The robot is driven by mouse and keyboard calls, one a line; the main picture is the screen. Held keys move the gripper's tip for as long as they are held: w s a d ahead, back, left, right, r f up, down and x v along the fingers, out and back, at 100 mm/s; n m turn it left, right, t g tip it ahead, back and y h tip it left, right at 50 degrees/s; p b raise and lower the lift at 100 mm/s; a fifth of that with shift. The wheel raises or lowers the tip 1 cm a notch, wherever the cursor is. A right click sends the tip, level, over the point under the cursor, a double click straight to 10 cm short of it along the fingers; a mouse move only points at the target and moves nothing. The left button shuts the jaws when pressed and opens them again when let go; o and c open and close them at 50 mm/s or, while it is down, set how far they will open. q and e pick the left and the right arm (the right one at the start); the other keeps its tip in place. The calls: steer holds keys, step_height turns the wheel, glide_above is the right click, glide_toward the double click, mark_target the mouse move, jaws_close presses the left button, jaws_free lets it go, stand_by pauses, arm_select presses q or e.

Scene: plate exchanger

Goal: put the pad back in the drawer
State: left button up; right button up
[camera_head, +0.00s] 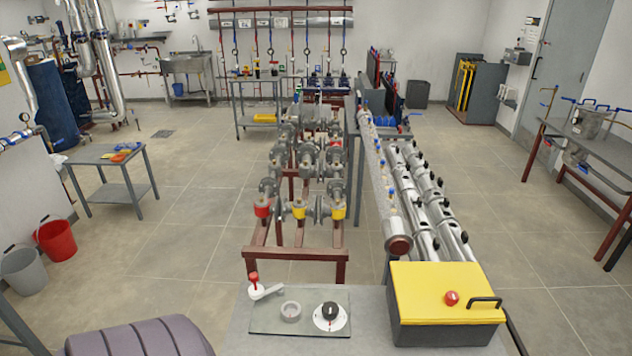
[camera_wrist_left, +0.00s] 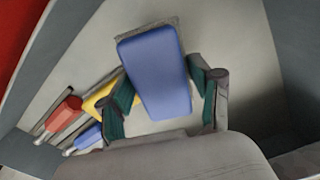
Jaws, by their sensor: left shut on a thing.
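In the left wrist view my left gripper (camera_wrist_left: 165,90) is shut on a blue pad (camera_wrist_left: 155,72) with a grey edge, its two dark green-lined fingers on either side. The pad is over the pale floor of a grey-walled drawer (camera_wrist_left: 75,45). I cannot tell whether the pad touches the floor. In the head view neither gripper shows, and neither the pad nor the drawer can be made out.
Tools with a red handle (camera_wrist_left: 65,110), a yellow handle (camera_wrist_left: 100,97) and a blue handle (camera_wrist_left: 88,138) lie left of the pad. In the head view, a yellow-lidded box (camera_head: 445,295) stands on the grey bench (camera_head: 245,340) in front.

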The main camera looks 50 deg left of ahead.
arm_select(q)
steer(key=shift+f, duration=2.15)
steer(key=o, duration=0.7)
steer(key=shift+f, duration=0.1)
step_height(320, 180, up, 12)
steer(key=shift+r, duration=0.15)
steer(key=shift+s, duration=0.1)
